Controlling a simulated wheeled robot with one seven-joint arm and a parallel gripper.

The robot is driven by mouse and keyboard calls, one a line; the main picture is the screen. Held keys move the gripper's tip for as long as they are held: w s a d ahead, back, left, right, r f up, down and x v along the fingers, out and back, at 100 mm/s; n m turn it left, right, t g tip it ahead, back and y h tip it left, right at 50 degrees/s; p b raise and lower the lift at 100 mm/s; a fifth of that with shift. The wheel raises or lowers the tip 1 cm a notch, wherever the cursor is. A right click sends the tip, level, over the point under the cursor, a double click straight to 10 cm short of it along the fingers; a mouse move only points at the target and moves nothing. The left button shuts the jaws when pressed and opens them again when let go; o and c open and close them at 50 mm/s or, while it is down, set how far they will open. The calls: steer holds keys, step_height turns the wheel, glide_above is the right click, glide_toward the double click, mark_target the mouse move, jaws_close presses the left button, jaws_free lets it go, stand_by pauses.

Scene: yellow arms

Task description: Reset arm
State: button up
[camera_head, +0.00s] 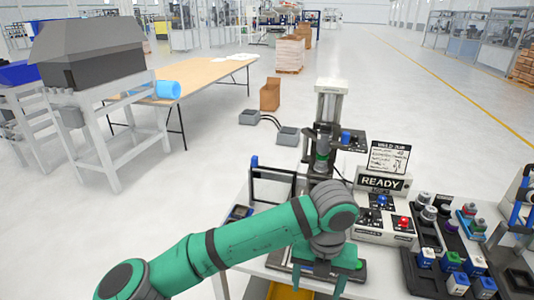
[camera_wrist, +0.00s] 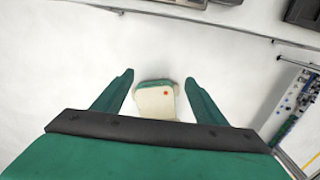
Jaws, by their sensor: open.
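My green arm reaches from the lower left across the head view, its wrist above the front of a white workbench (camera_head: 372,288). My gripper (camera_head: 319,280) points down there, its two green fingers apart. In the wrist view my gripper (camera_wrist: 159,78) is open, the fingers well spread. A cream piece (camera_wrist: 155,99) with a green edge and a red dot shows between the fingers, with clear gaps on both sides. I cannot tell its height or whether it is part of something larger. My arm hides part of the bench.
A tall press-like machine (camera_head: 330,110) stands behind my wrist. A READY display (camera_head: 383,182) and a panel with red and blue buttons (camera_head: 385,222) are to the right, then black racks (camera_head: 430,275) of small parts. Open floor lies left of the bench.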

steer(key=w+d+r+n+t+h, duration=0.1)
steer(key=d+r+n+t+h, duration=0.15)
steer(key=d+n+h, duration=0.7)
steer(key=d+r+n+t+h, duration=0.25)
steer(key=d+n+h, duration=0.2)
steer(key=d, duration=0.95)
steer(key=s+a+f+n+t+y, duration=0.3)
steer(key=a+f+n+t+y, duration=0.25)
steer(key=a+f+n, duration=0.45)
steer(key=s+a+f+n+t+y, duration=0.35)
steer(key=a+f+n+t, duration=0.25)
steer(key=a+f+n, duration=0.45)
steer(key=s+a+n+y, duration=0.1)
steer(key=s+a, duration=0.4)
steer(key=s, duration=0.2)
steer(key=s+a+n+y, duration=0.2)
steer(key=s+a, duration=0.2)
steer(key=s, duration=0.4)
steer(key=s+a+f+n+g+y, duration=0.1)
steer(key=s+a+y, duration=0.1)
steer(key=s+a, duration=0.3)
steer(key=s, duration=0.3)
steer(key=shift+s+a+n, duration=0.15)
steer(key=shift+a+n, duration=0.15)
steer(key=shift+n, duration=0.05)
